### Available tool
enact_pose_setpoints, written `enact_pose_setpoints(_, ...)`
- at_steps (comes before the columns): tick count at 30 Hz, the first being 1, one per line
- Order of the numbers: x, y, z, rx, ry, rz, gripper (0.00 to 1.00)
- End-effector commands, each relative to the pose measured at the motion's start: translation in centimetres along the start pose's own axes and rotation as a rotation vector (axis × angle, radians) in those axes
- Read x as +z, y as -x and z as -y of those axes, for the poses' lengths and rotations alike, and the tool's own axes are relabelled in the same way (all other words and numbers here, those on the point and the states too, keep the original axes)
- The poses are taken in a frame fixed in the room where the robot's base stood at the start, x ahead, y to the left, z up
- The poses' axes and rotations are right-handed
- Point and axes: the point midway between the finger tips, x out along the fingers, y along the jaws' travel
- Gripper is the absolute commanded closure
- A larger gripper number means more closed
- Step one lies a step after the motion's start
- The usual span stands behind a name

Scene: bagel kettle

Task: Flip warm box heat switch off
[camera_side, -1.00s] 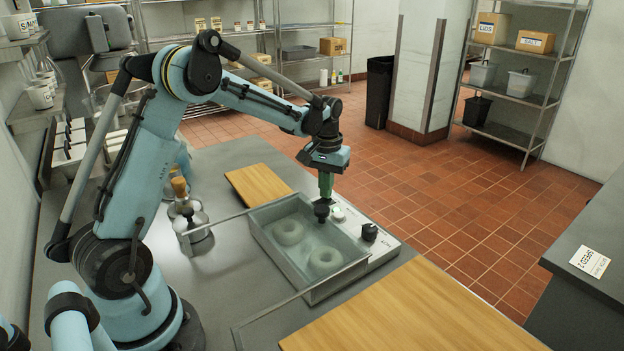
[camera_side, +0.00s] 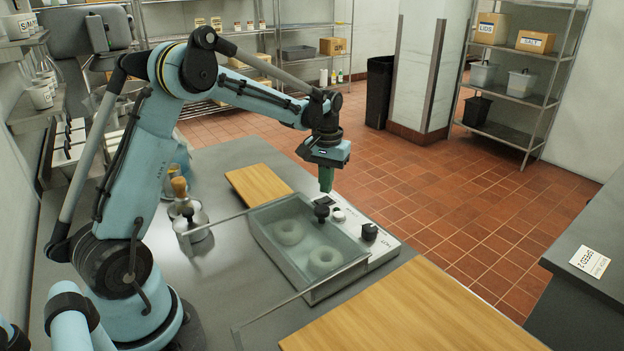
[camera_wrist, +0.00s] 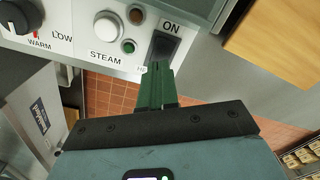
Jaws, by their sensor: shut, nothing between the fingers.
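In the wrist view a black rocker switch (camera_wrist: 163,48) sits under the label ON, beside the white STEAM knob (camera_wrist: 107,27). My gripper (camera_wrist: 157,70) has its green fingers shut and empty, with the tips just below the switch in the picture. In the side view my gripper (camera_side: 326,188) points down above the panel's far end. Whether it touches the switch cannot be told.
A black WARM knob (camera_wrist: 18,15) and a small green light (camera_wrist: 128,46) share the panel. Wooden boards lie behind (camera_side: 258,184) and in front (camera_side: 410,312). Red tiled floor lies beyond the counter.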

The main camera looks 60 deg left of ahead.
Motion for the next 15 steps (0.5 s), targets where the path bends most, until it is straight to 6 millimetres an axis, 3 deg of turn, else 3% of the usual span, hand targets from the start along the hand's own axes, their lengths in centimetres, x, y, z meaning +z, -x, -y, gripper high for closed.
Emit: enact_pose_setpoints(15, 0.0, 3.8, 0.0, 0.0, 0.0, 0.0, 1.0)
